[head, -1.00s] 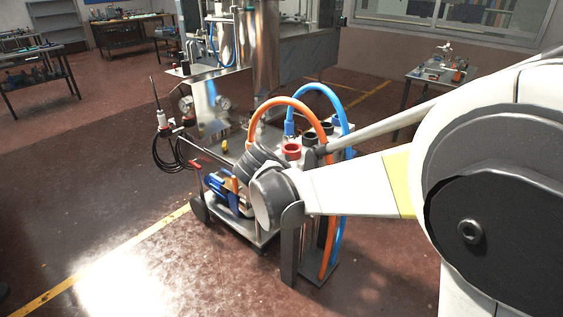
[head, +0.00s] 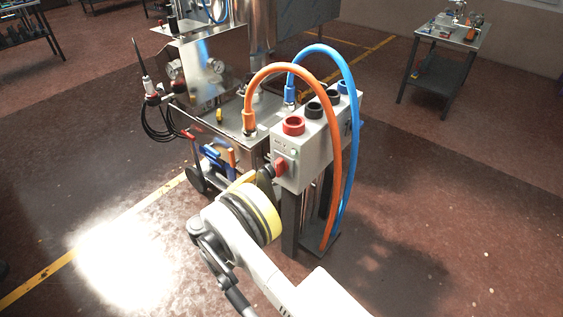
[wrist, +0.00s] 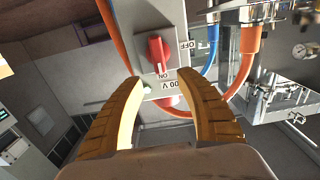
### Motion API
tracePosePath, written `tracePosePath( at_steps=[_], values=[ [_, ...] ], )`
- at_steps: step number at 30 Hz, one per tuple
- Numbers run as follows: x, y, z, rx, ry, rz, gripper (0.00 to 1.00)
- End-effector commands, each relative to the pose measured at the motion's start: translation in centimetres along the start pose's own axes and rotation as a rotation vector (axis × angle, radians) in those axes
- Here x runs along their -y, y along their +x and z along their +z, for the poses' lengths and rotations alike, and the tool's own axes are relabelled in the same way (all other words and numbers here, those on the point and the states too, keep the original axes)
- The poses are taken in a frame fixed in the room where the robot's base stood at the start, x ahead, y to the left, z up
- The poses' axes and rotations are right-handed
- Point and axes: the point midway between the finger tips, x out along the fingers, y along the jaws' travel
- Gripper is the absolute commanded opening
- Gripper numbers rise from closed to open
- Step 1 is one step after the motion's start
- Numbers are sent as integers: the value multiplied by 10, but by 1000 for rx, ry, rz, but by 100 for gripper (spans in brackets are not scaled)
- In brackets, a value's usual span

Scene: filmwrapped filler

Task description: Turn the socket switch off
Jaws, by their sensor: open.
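The red socket switch (head: 281,166) sits on the front end of the grey socket box (head: 312,150). In the wrist view, the red switch knob (wrist: 157,52) is between the open fingers' line and the top edge. The white mark on its handle points to the ON label (wrist: 164,76); the OFF label (wrist: 188,44) is to its right. My gripper (wrist: 158,78) is open and empty, its tan fingers spread either side of the ON label, just short of the knob. In the head view, my wrist hides most of the gripper, close in front of the switch.
Orange (head: 337,150) and blue (head: 353,120) hoses arch from the steel machine (head: 205,75) over the box and hang on its right. A small table (head: 440,60) stands at the back right. Floor on the right is clear.

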Motion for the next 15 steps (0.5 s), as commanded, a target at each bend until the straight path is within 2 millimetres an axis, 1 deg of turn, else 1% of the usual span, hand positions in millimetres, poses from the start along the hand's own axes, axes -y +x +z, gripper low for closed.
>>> tracePosePath(
  at_steps=[9,12,15],
  values=[
    [-1,62,3,2,-2,4,43],
    [-1,79,3,2,-2,4,43],
    [-1,91,2,3,-3,3,43]
  ],
)
